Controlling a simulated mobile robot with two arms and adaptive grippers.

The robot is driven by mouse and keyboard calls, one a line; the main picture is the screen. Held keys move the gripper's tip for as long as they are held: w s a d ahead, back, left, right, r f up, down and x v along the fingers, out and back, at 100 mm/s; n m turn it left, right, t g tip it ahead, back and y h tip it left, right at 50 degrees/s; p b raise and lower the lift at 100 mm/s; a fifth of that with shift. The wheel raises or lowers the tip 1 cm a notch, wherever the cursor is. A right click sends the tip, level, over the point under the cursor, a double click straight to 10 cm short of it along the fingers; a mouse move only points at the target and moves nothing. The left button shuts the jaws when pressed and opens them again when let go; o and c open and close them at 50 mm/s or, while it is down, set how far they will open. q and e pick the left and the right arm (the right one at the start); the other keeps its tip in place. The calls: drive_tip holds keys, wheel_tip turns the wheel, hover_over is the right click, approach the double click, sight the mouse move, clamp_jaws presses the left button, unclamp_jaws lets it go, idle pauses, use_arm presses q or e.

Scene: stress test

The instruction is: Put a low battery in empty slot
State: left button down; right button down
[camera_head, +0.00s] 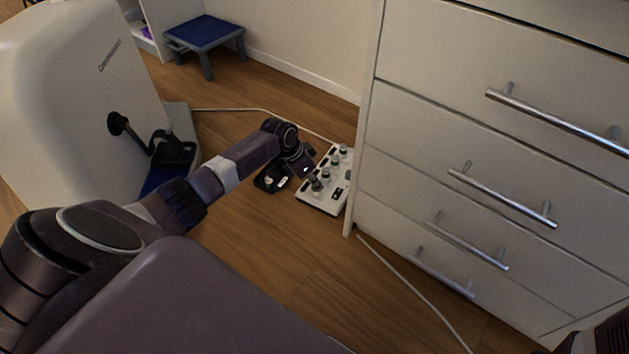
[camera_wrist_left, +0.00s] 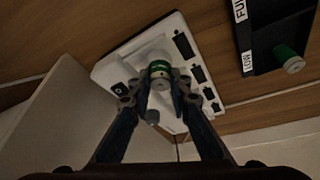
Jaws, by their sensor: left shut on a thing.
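A white charging station (camera_head: 318,204) stands on the floor beside the drawers, with several green-banded batteries upright on it. In the left wrist view the station (camera_wrist_left: 112,70) shows a row of dark rectangles along one side. My left gripper (camera_head: 314,182) is over its near end. In the left wrist view the gripper (camera_wrist_left: 158,92) is shut on a green-and-white battery (camera_wrist_left: 160,72), above or at the station; I cannot tell whether it is seated in a slot. A black tray (camera_wrist_left: 265,35) labelled "LOW" and "FU…" holds another green battery (camera_wrist_left: 288,58).
White drawers (camera_head: 430,175) with metal handles rise right beside the station. A pale cable (camera_head: 410,285) runs along the floor. A blue-topped stool (camera_head: 205,33) stands at the back. A white rounded appliance (camera_head: 70,90) is at left. Wooden floor is clear in front of the station.

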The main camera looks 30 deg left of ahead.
use_arm(q)
drive_tip(key=c, duration=1.7)
unclamp_jaws()
drive_tip(key=v, duration=1.2)
